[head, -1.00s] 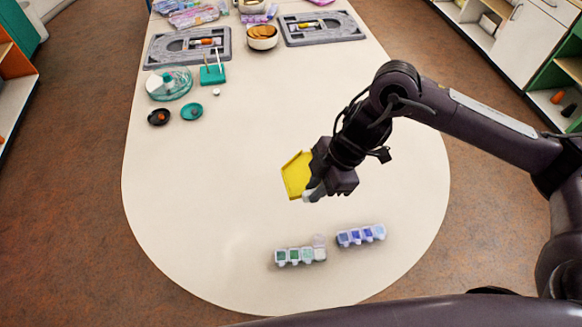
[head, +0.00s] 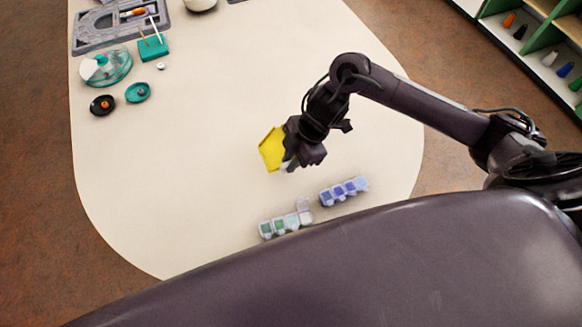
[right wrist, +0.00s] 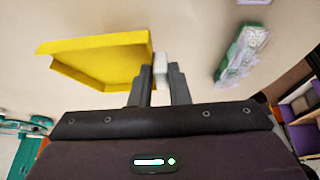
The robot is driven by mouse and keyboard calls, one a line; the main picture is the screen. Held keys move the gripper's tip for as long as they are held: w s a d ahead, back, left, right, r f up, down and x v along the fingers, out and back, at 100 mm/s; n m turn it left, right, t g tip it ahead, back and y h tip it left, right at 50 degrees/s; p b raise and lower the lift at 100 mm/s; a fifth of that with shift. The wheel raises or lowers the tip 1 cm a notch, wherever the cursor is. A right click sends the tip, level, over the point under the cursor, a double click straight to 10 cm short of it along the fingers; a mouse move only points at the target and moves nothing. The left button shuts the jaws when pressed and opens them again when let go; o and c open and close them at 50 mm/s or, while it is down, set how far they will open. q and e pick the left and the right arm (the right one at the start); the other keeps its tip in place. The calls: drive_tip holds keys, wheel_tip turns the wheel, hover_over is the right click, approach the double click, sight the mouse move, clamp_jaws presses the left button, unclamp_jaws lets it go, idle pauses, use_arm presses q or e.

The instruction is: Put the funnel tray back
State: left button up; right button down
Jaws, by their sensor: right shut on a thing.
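The yellow funnel tray (head: 272,150) is held by my right gripper (head: 288,160) above the table, tilted in the head view. In the right wrist view the yellow tray (right wrist: 100,58) reaches out to the left from the fingers of my right gripper (right wrist: 160,78), which are shut on its edge. A small white piece shows between the fingertips there. My left gripper is not in view.
Two bead boxes stand near the front of the table: one with green beads (head: 285,225) and its lid up, one with blue beads (head: 344,191). At the left are a round clear container (head: 107,68), a teal stand (head: 152,48), small dishes (head: 137,92) and a grey foam tray (head: 90,38). The table's middle is clear.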

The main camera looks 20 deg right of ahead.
drive_tip(key=shift+f, duration=2.4)
drive_tip(key=shift+f, duration=0.1)
drive_tip(key=c, duration=1.4)
unclamp_jaws()
drive_tip(key=shift+r, duration=0.2)
drive_tip(key=v, duration=1.2)
drive_tip(key=shift+b, duration=0.3)
drive_tip(key=shift+f, duration=0.1)
